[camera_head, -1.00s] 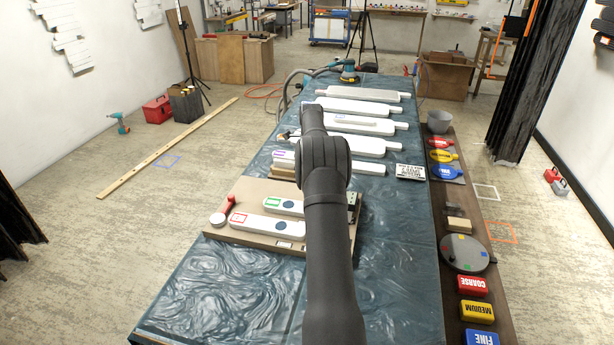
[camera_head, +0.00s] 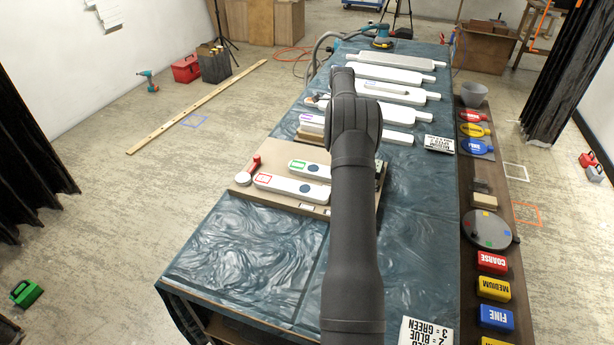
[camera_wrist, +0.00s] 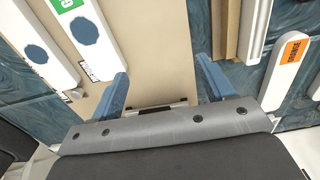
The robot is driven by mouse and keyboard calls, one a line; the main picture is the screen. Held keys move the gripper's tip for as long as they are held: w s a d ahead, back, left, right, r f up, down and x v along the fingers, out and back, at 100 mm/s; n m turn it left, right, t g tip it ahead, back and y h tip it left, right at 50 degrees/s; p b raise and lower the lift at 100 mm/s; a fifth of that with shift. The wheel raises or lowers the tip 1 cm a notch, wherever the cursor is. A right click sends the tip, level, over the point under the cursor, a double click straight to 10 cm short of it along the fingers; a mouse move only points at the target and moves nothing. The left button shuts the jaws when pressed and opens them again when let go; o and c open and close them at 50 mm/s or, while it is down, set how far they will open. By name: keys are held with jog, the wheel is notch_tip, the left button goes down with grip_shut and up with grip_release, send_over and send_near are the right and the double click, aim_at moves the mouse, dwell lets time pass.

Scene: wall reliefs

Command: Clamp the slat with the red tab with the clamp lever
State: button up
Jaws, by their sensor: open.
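The slat with the red tab (camera_head: 291,188) is white with a red-outlined mark at its left end and a dark blue dot. It lies on a tan board (camera_head: 243,190) on the table. The red clamp lever (camera_head: 252,165), with a white round end, stands at the board's left edge beside that slat's marked end. A slat with a green tab (camera_head: 302,167) lies just behind it; it also shows in the wrist view (camera_wrist: 83,30). My gripper (camera_wrist: 163,88) is open and empty over bare board, right of the slats. The arm hides it in the head view.
Several white slats (camera_head: 395,75) lie farther back on the blue-covered table. In the wrist view a slat with an orange label (camera_wrist: 292,65) lies to the right. A wooden side strip with sanding blocks and a grey disc (camera_head: 490,231) runs along the right. The table's front is mostly clear.

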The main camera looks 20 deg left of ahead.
jog(key=shift+s+a+r, duration=0.1)
jog(key=shift+a, duration=0.05)
jog(key=c, duration=0.5)
jog(key=s+a+r+n, duration=0.1)
jog(key=s+a+n, duration=0.1)
jog(key=a+n, duration=0.2)
jog(key=s+a+r+n+t+y, duration=0.1)
jog(key=s+a+r+n, duration=0.1)
jog(key=a+n, duration=0.2)
jog(key=s+a+r+n, duration=0.2)
jog(key=s+a+n, duration=0.1)
jog(key=n, duration=0.3)
jog(key=shift+a+t, duration=0.4)
jog(key=shift+a, duration=0.2)
jog(key=shift+c, duration=0.5)
notch_tip(320, 180, up, 4)
jog(key=n+t+y, duration=0.1)
jog(key=n+y, duration=0.1)
jog(key=n, duration=1.1)
send_over(257, 157)
jog(key=s+d, duration=0.5)
jog(key=x, duration=1.7)
jog(key=shift+w+a, duration=0.25)
jog(key=shift+w, duration=0.15)
jog(key=shift+c, duration=0.5)
grip_shut()
